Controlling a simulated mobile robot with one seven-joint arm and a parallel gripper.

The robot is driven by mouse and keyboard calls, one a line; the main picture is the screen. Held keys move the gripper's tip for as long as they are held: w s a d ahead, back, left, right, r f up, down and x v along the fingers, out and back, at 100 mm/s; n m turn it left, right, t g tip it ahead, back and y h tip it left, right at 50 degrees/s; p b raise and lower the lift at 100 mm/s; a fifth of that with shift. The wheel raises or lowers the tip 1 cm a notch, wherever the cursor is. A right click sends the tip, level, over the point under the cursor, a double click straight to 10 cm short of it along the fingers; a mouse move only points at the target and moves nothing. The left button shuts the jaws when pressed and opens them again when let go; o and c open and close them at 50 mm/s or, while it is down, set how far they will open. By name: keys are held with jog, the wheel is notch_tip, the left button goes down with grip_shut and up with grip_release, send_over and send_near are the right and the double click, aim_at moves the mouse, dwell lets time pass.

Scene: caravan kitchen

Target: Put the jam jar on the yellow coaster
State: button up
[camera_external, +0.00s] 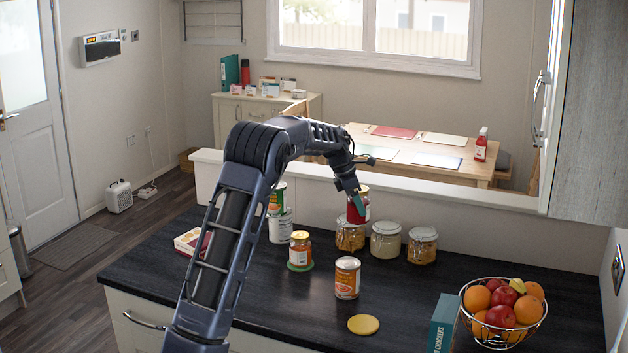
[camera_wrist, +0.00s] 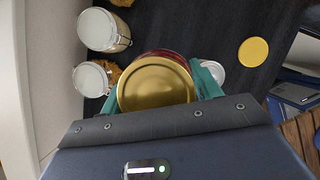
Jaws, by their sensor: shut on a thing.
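My gripper (camera_external: 357,203) is shut on a red jar with a gold lid, the jam jar (camera_external: 364,212), holding it up by the back of the counter, in front of the storage jars. In the wrist view the jar's gold lid (camera_wrist: 155,84) fills the space between my green fingers (camera_wrist: 155,88), with a red edge showing. The round yellow coaster (camera_external: 363,324) lies bare near the counter's front edge, to the front of the jar. It also shows in the wrist view (camera_wrist: 253,51).
Glass storage jars (camera_external: 386,240) stand along the back. A can (camera_external: 347,278) stands between them and the coaster. Another jar (camera_external: 300,250) sits on a green coaster at left. A teal crackers box (camera_external: 442,323) and a wire fruit bowl (camera_external: 502,338) stand right of the coaster.

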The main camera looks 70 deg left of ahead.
jog(key=s+d+m+g+h, duration=0.3)
jog(key=d+m, duration=0.5)
jog(key=d, duration=0.7)
jog(key=m+g, duration=0.1)
jog(key=m, duration=0.5)
send_over(364, 323)
notch_tip(364, 323, down, 19)
jog(key=shift+s, duration=0.1)
jog(key=shift+f, duration=0.15)
jog(key=o, duration=1.3)
